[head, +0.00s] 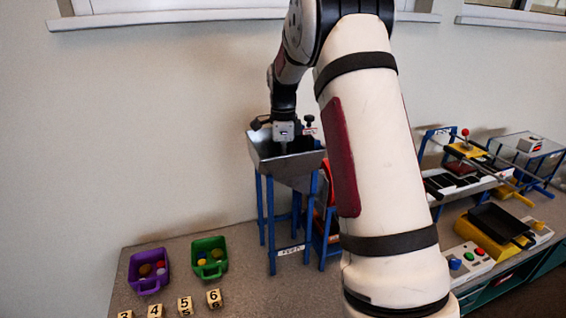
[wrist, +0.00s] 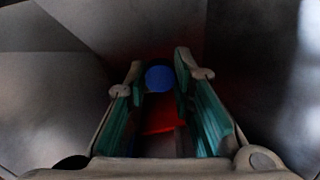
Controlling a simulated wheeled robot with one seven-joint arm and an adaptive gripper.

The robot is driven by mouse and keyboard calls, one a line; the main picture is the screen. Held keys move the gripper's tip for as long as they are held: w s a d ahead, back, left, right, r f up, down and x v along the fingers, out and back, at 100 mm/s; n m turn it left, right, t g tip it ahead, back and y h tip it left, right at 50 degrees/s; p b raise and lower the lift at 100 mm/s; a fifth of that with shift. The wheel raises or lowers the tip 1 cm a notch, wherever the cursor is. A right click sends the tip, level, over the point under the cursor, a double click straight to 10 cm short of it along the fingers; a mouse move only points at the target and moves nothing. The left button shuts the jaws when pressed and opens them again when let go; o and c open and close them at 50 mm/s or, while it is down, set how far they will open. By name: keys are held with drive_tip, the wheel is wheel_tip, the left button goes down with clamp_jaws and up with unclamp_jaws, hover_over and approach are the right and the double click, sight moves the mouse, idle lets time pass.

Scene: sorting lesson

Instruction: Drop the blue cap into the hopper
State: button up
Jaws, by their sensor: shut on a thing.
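The hopper (head: 267,163) is a grey metal funnel on blue legs, standing on the table near the wall. My gripper (head: 284,143) is over its mouth, with the fingers hidden below the rim in the head view. In the wrist view my gripper (wrist: 160,80) points down into the hopper, with its sloped grey walls (wrist: 60,110) around it. The blue cap (wrist: 160,78) is between the fingertips, held there. A red surface (wrist: 158,115) shows beyond it, between the fingers. The cap is hidden in the head view.
A purple bin (head: 149,283) and a green bin (head: 209,272) with small coloured pieces stand left of the hopper. Numbered blocks (head: 185,306) lie in front. A machine with a black tray (head: 497,222) and a button box (head: 468,258) are at the right. My arm blocks the middle.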

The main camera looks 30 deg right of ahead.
drive_tip(key=shift+f, duration=0.55)
drive_tip(key=o, duration=0.6)
drive_tip(key=shift+a, duration=0.1)
wheel_tip(320, 180, up, 12)
drive_tip(key=b, duration=0.1)
drive_tip(key=s+a+r+n+t, duration=0.1)
drive_tip(key=s+a+r+n, duration=0.5)
drive_tip(key=s+a, duration=0.15)
drive_tip(key=s+a+f+n+t, duration=0.1)
drive_tip(key=s+a+n, duration=0.3)
drive_tip(key=s+n, duration=0.2)
drive_tip(key=s+a+f+n+t, duration=0.1)
drive_tip(key=s+a+f+n, duration=0.1)
drive_tip(key=s+a+n, duration=0.3)
drive_tip(key=s+a+f+n+t, duration=0.2)
drive_tip(key=s+a+n, duration=0.2)
drive_tip(key=s+n, duration=0.3)
drive_tip(key=shift+s+a+f+n, duration=0.1)
drive_tip(key=shift+s+a+n, duration=0.1)
drive_tip(key=shift+s, duration=0.95)
drive_tip(key=shift+s+a+f+n, duration=0.1)
drive_tip(key=shift+s+a, duration=0.1)
drive_tip(key=shift+s, duration=0.9)
